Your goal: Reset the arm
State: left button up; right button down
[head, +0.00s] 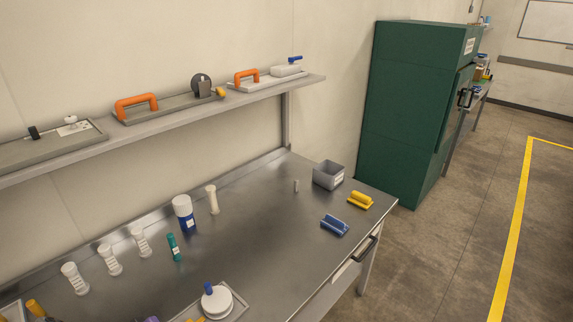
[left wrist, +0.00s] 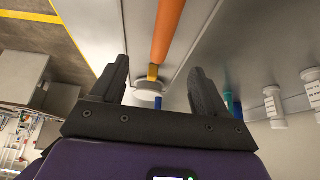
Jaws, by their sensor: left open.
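My left gripper (left wrist: 158,80) shows in the left wrist view with its two dark fingers spread wide apart. Nothing is seen clamped between them. An orange bar (left wrist: 168,30) with a yellow lower end shows beyond the fingertips; I cannot tell how far away it is. A white round piece (left wrist: 148,88) and a blue piece (left wrist: 158,104) show in the gap below it. Neither gripper is in the head view, and my right gripper shows in no view.
The steel table (head: 290,235) holds several white bottles, a blue-and-white bottle (head: 184,213), a teal tube (head: 174,247), a round white item (head: 217,302), a grey bin (head: 328,175), and blue (head: 334,225) and yellow (head: 360,200) blocks. A shelf (head: 215,103) overhangs its back. The table's middle is clear.

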pick_arm(q)
jog(key=shift+r, duration=0.35)
